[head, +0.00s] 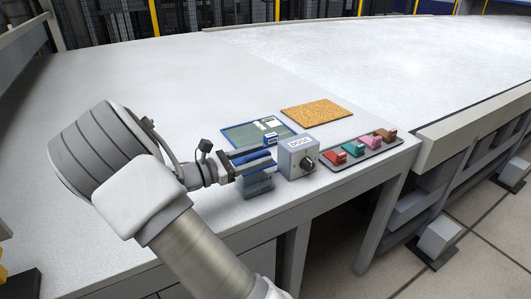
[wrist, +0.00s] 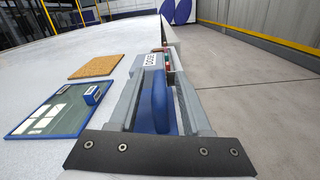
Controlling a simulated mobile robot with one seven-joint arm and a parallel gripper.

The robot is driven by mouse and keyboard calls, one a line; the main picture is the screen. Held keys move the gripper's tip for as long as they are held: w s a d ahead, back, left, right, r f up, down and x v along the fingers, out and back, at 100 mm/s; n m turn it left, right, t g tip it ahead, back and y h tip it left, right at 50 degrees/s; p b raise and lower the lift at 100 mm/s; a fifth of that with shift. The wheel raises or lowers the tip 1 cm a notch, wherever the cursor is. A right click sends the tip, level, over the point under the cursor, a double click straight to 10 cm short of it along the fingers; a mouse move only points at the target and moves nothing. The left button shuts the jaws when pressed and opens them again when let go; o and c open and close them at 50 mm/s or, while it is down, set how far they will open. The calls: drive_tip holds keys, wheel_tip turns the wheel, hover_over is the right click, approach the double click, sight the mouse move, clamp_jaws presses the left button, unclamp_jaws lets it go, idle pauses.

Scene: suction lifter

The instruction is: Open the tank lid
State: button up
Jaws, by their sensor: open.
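A small grey-teal tank (head: 257,186) stands near the table's front edge, left of the grey control box, its upper part hidden behind my gripper. A blue part (head: 250,155), which looks like the lid, shows at the tank's top by the fingers. In the wrist view a rounded blue piece (wrist: 158,102) stands upright between the two fingers. My gripper (head: 268,160) is open and reaches over the tank from the left. The fingers lie either side of the blue piece; I cannot tell whether they touch it, or how the lid sits.
A grey control box (head: 297,157) with a dark knob stands just right of the tank. Beyond it a tray (head: 347,159) holds several coloured pieces. A blue-edged green panel (wrist: 47,112) with a small blue block (wrist: 92,95) and a cork board (head: 316,111) lie behind. The far table is clear.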

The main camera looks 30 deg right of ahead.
drive_tip(key=shift+d, duration=1.25)
clamp_jaws()
idle(0.5)
